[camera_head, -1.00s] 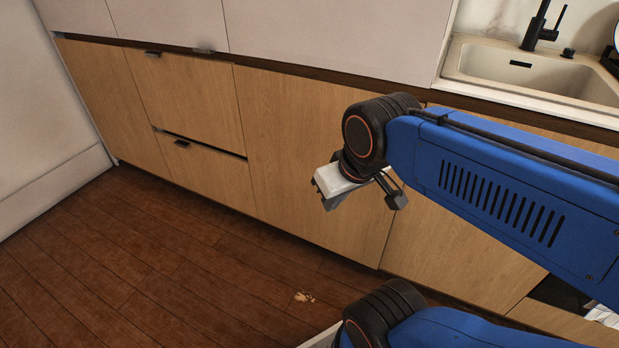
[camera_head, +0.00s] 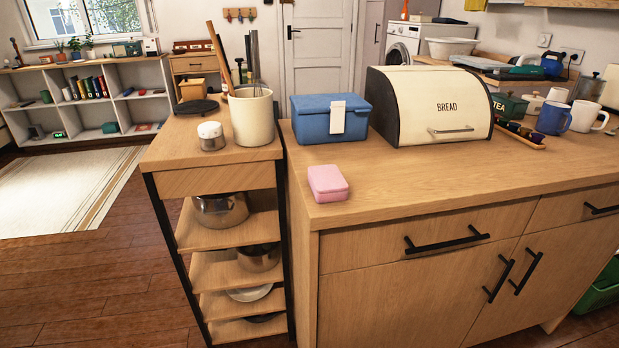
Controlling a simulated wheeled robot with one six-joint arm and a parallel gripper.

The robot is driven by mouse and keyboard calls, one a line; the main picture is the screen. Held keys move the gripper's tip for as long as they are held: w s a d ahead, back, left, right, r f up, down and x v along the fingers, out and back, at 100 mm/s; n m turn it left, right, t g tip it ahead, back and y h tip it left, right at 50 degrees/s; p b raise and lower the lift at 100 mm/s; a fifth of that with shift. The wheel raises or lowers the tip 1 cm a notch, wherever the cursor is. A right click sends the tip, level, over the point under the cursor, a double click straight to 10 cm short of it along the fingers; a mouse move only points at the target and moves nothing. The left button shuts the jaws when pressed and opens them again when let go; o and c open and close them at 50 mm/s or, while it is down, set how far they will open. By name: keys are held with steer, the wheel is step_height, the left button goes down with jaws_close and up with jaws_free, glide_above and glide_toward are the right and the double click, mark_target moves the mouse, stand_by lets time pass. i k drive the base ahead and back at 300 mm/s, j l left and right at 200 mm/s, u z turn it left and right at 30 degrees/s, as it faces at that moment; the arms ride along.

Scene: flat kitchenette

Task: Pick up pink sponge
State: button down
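A small pink block with rounded edges (camera_head: 328,183) lies on the wooden counter (camera_head: 420,185), near its front left corner. It is the only pink thing on the counter. A line runs around its side like a lid seam, so I cannot tell for sure whether it is a sponge or a small box. Its top and front faces are uncovered. My gripper and arm are not in view now.
A blue box (camera_head: 318,126) with a white tag and a cream bread box (camera_head: 428,108) stand behind the pink block. A narrow shelf unit (camera_head: 214,183) on the left holds a utensil crock (camera_head: 251,118) and a jar (camera_head: 211,136). Counter right of the pink block is clear.

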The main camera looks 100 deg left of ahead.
mark_target(328, 184)
steer(key=u, duration=3)
steer(key=z, duration=2)
steer(key=k+j+z, duration=0.25)
steer(key=z, duration=0.15)
steer(key=k+j+z, duration=0.6)
steer(key=z, duration=0.15)
steer(key=k+u, duration=0.1)
steer(key=u, duration=2.2)
